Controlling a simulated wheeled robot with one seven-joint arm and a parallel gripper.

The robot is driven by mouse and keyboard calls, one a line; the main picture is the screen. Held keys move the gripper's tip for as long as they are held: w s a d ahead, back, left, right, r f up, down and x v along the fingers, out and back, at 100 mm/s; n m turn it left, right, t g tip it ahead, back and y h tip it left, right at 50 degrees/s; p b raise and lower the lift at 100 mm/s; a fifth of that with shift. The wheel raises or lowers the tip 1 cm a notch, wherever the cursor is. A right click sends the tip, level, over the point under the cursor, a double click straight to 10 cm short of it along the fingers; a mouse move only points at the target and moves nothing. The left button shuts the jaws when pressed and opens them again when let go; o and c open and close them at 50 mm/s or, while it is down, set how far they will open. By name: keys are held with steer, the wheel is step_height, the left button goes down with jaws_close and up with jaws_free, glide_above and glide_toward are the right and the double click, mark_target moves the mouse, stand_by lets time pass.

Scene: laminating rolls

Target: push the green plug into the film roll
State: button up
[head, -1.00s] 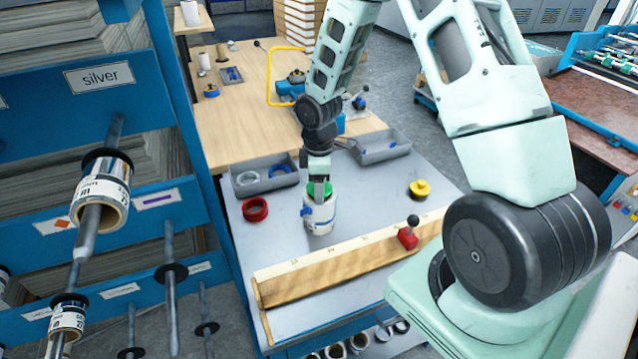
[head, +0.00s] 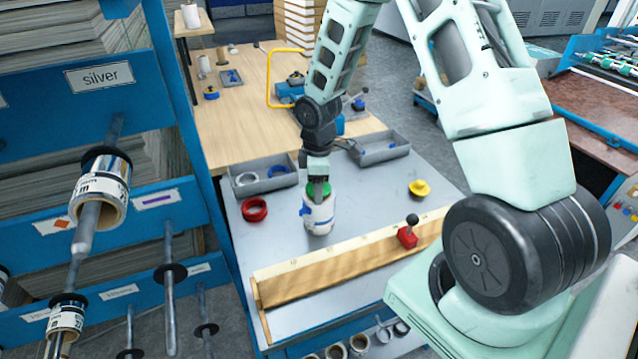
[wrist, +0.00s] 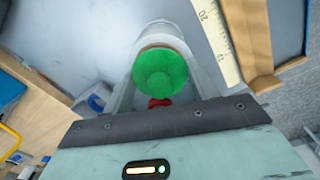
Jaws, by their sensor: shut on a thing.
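The film roll (head: 318,218) stands upright on the grey bench top, white with a blue mark on its left side. The green plug (head: 312,188) is at the roll's top opening, directly under my gripper (head: 319,192). My gripper points down from above and is shut on the plug. In the wrist view the green plug (wrist: 160,72) shows as a round green face between the fingers, with the pale roll (wrist: 160,32) behind it. The fingers and plug hide the roll's opening, so I cannot tell how deep the plug sits.
A red ring (head: 254,209) lies left of the roll, and a yellow plug (head: 419,188) lies to the right. Grey bins (head: 264,180) stand behind. A wooden rule (head: 340,268) with a red stop (head: 407,237) runs along the front. A blue rack (head: 160,200) is at the left.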

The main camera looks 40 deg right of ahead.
steer(key=shift+s+f, duration=0.2)
steer(key=shift+f, duration=0.3)
steer(key=shift+s+f, duration=0.2)
steer(key=shift+f, duration=0.25)
steer(key=o, duration=1)
steer(key=shift+w, duration=0.1)
steer(key=shift+r, duration=0.25)
steer(key=r, duration=1.9)
steer(key=shift+w+b, duration=0.25)
steer(key=shift+b, duration=0.05)
steer(key=s+a, duration=0.3)
steer(key=a, duration=0.4)
steer(key=s+a, duration=0.4)
steer(key=a, duration=0.3)
steer(key=s+a+m, duration=0.1)
steer(key=s+a, duration=0.2)
steer(key=s, duration=0.2)
steer(key=s+a, duration=0.4)
steer(key=s, duration=0.2)
steer(key=s+a+f+m, duration=0.1)
steer(key=s+a, duration=0.2)
steer(key=s, duration=0.3)
steer(key=shift+s+a+f+m+y, duration=0.1)
steer(key=shift+a+m+y, duration=0.1)
steer(key=shift+m+y, duration=0.15)
